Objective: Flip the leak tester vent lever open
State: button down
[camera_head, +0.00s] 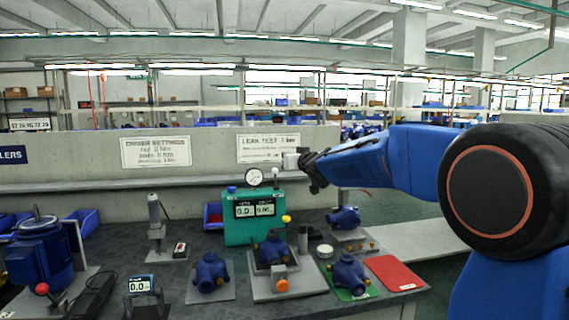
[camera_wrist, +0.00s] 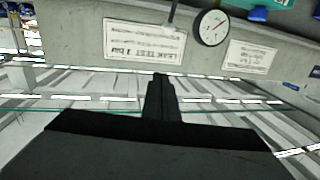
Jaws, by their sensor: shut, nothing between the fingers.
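The leak tester is a green box (camera_head: 238,228) with a two-number display, standing on the bench in the head view. A round white gauge (camera_head: 254,177) sits on its top, and the gauge also shows in the wrist view (camera_wrist: 212,27). Beside the gauge a short upright lever with a pale knob (camera_head: 275,171) stands up; it seems to show in the wrist view (camera_wrist: 172,14) too. My gripper (camera_head: 308,172) is above and right of the tester, apart from it. In the wrist view its dark fingers (camera_wrist: 161,80) are together and empty.
Blue pump bodies (camera_head: 210,272) stand around the tester on the dark bench, one in a fixture (camera_head: 272,250) right in front. A red mat (camera_head: 394,273) and a green mat lie at the right. A low wall with signs (camera_head: 156,151) runs behind.

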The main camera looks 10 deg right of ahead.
jog(key=s+r, duration=0.1)
jog(key=s, duration=0.1)
jog(key=s+d+r, duration=0.1)
jog(key=s, duration=0.1)
jog(key=shift+r, duration=0.35)
jog(key=s+d+f+m+g+h, duration=0.1)
jog(key=s+d+f+h, duration=0.15)
jog(key=s, duration=0.35)
jog(key=s+d+f+m+g+h, duration=0.1)
jog(key=s+d+f+h, duration=0.1)
jog(key=s+d+f, duration=0.35)
jog(key=s+f+g, duration=0.3)
jog(key=s+f, duration=0.5)
jog(key=s, duration=0.6)
jog(key=s+a+f+g, duration=0.1)
jog(key=s+f+g, duration=0.3)
jog(key=s+f, duration=0.5)
jog(key=s+a+f+g+y, duration=0.1)
jog(key=s+f+g, duration=0.2)
jog(key=s+f, duration=0.6)
jog(key=s, duration=0.9)
jog(key=shift+s+a, duration=0.15)
jog(key=shift+s, duration=0.25)
